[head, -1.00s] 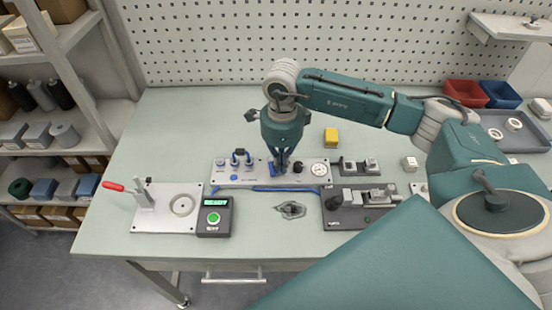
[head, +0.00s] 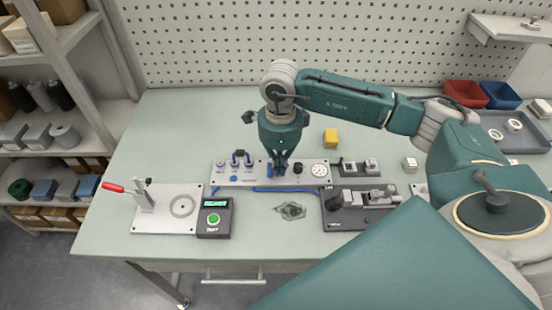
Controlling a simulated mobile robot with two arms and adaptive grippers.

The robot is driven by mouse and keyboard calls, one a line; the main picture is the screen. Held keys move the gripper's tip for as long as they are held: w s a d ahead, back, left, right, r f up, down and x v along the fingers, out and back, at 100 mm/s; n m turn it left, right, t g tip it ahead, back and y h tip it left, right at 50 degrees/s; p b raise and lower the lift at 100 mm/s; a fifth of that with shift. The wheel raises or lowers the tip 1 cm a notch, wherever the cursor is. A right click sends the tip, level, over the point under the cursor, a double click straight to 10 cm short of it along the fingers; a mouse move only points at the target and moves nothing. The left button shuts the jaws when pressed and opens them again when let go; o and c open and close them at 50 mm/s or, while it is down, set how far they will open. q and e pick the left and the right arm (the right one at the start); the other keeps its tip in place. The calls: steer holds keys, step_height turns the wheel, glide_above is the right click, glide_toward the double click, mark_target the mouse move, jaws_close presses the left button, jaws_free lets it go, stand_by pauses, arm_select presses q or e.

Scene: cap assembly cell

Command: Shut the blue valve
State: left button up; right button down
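A light grey valve panel (head: 215,181) lies on the bench. My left gripper is out of view.
A round white gauge (head: 318,170) and a dark knob (head: 297,167) sit just right of the fingers. A blue hose (head: 285,190) runs along the panel's front. A yellow block (head: 330,138) stands behind. The left back bench is clear.

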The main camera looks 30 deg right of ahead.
step_height(320, 180, up, 6)
steer(key=p, duration=0.3)
steer(key=shift+r, duration=0.1)
stand_by(0.5)
